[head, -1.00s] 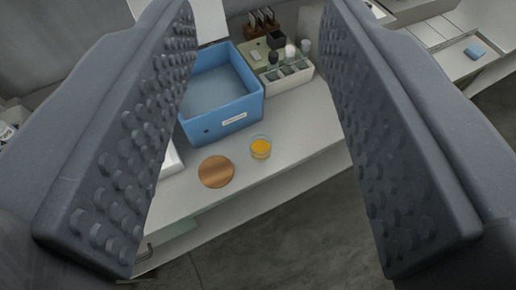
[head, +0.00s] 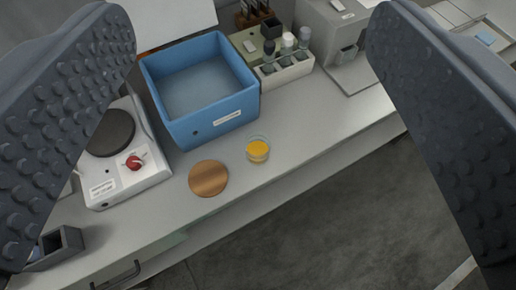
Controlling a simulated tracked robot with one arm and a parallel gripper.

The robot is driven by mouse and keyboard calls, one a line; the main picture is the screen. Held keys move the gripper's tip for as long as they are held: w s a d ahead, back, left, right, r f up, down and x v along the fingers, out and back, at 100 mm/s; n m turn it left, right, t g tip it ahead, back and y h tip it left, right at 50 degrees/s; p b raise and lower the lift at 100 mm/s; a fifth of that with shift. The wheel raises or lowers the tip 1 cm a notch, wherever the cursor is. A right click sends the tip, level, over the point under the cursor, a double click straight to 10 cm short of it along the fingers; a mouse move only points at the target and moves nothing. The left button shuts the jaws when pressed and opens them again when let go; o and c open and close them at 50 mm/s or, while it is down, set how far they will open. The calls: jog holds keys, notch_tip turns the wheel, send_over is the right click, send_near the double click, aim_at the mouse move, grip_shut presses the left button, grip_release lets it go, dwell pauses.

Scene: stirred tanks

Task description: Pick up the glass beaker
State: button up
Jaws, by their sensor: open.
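A small clear glass beaker (head: 258,149) with yellow-orange liquid stands upright on the grey bench, near its front edge. It is right of a round wooden disc and in front of the blue bin. My gripper (head: 250,150) is open and empty. Its two dark studded fingers fill the left and right sides of the view, wide apart. The beaker shows in the gap between them, farther off, with neither finger touching it.
The round wooden disc (head: 208,178) lies close left of the beaker. The blue bin (head: 165,126) stands behind. A white hotplate (head: 128,178) with a red knob is at left. A rack (head: 287,72) with bottles stands behind right. Bare bench lies right of the beaker.

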jog(key=shift+g, duration=0.9)
jog(key=w+f+p, duration=0.1)
jog(key=w+f, duration=0.2)
jog(key=f, duration=1.1)
jog(key=w+f+p, duration=0.2)
jog(key=w+f, duration=0.1)
jog(key=f, duration=1.1)
jog(key=w+f+p, duration=0.1)
jog(key=w+f, duration=0.3)
jog(key=f, duration=1)
jog(key=shift+d+f, duration=0.4)
jog(key=shift+w+f+p, duration=0.1)
jog(key=shift+p, duration=0.55)
send_near(257, 141)
jog(key=shift+w+f+b, duration=0.4)
jog(key=shift+w+f, duration=0.4)
jog(key=shift+f, duration=0.05)
jog(key=shift+r+x, duration=0.15)
jog(key=shift+x, duration=1.25)
jog(key=shift+r+x, duration=0.15)
jog(key=shift+x, duration=1.3)
jog(key=shift+w+d, duration=0.1)
jog(key=c, duration=1.1)
